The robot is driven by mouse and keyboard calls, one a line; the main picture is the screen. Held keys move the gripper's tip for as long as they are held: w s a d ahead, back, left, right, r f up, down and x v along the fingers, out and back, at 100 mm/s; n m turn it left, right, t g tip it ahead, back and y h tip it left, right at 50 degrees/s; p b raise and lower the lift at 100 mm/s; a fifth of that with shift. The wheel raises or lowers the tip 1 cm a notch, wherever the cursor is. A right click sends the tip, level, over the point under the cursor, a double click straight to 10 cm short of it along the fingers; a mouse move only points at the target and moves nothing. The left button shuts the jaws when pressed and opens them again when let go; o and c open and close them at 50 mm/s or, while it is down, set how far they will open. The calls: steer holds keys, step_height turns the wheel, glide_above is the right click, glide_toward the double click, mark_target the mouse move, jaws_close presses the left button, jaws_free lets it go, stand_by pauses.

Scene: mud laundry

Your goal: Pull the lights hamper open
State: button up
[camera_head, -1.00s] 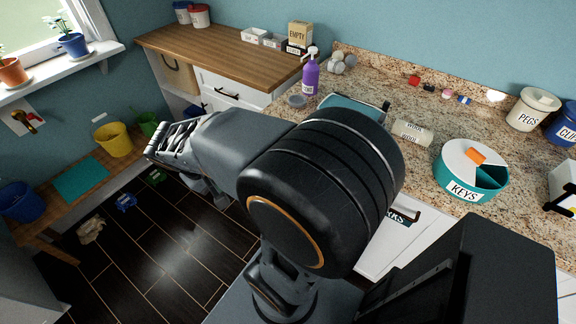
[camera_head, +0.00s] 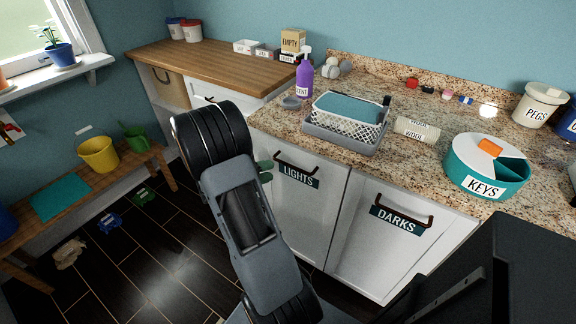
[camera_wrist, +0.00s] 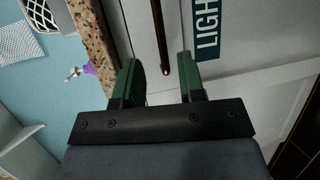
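The lights hamper (camera_head: 305,215) is a white front panel under the granite counter, with a teal LIGHTS label (camera_head: 298,176) and a dark bronze bar handle (camera_head: 296,164). It looks closed, in line with the darks hamper (camera_head: 385,240) at its right. My gripper (camera_head: 265,171) is just left of the handle, partly hidden by my arm. In the wrist view my gripper (camera_wrist: 159,62) is open, its two green fingers apart. The handle (camera_wrist: 161,38) runs into the gap between the fingertips, with no clear contact. The label (camera_wrist: 208,28) is partly cut off.
The granite counter (camera_head: 270,118) overhangs close above the handle. It holds a basket (camera_head: 345,125), a purple bottle (camera_head: 304,78) and a teal KEYS container (camera_head: 485,168). The dark floor (camera_head: 150,250) is open at the left, beside a low wooden bench (camera_head: 100,175).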

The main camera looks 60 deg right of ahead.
mark_target(288, 165)
steer(key=x, duration=0.8)
steer(key=shift+d, duration=0.15)
steer(key=shift+c, duration=0.4)
jaws_close()
